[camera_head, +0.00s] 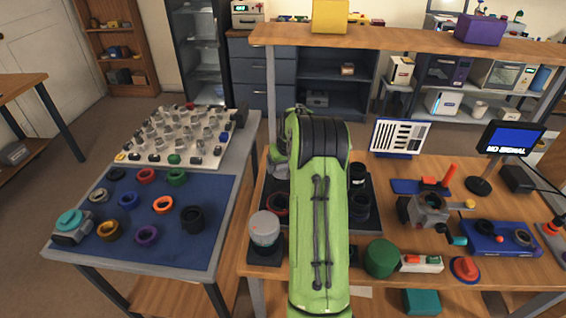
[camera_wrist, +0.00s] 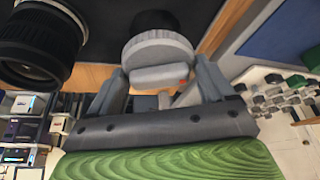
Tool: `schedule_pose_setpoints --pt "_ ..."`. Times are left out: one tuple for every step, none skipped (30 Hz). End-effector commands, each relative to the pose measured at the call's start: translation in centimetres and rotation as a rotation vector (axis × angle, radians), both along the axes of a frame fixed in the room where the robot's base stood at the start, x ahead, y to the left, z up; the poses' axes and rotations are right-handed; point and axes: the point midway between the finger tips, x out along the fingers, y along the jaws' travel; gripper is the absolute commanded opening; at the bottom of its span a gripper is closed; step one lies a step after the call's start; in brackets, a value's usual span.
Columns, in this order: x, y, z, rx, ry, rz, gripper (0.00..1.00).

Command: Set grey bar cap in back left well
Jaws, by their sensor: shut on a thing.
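The grey bar cap (camera_wrist: 158,52) shows in the wrist view as a round ribbed disc with a raised bar and a small red mark. My gripper (camera_wrist: 163,85) is shut on its bar, one finger on each side. A black round part lies right behind the cap, partly covered by it; I cannot tell whether they touch.
A black lens barrel (camera_wrist: 38,45) stands near the gripper in the wrist view. A grey-topped cylinder (camera_head: 265,228) stands left of my arm. A green cylinder (camera_head: 381,258) and a red button (camera_head: 465,268) are at the front right. The left table holds a blue mat (camera_head: 180,215) with several rings.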

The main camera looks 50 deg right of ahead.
Motion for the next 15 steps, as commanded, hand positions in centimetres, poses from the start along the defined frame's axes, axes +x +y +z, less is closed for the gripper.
schedule_pose_setpoints --pt "0.0 0.0 -1.3 0.001 0.001 -0.001 0.53" --pt "0.0 0.0 -1.7 0.001 0.001 -0.001 0.53" --pt "0.0 0.0 -2.2 0.001 0.001 -0.001 0.53" --pt "0.0 0.0 -2.4 0.000 0.000 -0.001 0.53" --pt "0.0 0.0 -2.7 0.000 0.000 0.000 0.53" --pt "0.0 0.0 -2.9 0.000 0.000 0.000 0.53" --pt "0.0 0.0 -3.0 0.000 0.000 0.000 0.53" --pt "0.0 0.0 -3.0 0.000 0.000 0.000 0.53" --pt "0.0 0.0 -3.0 0.000 -0.001 0.000 0.53" --pt "0.0 0.0 -3.0 -0.001 -0.001 0.001 0.53" --pt "0.0 0.0 -3.0 -0.001 -0.001 0.001 0.53" --pt "0.0 0.0 -2.9 -0.001 -0.001 0.001 0.53" --pt "0.0 0.0 -2.9 -0.001 -0.001 0.001 0.53" --pt "0.0 0.0 -2.9 -0.001 -0.001 0.001 0.53" --pt "0.0 0.0 -2.9 -0.001 -0.001 0.001 0.53"
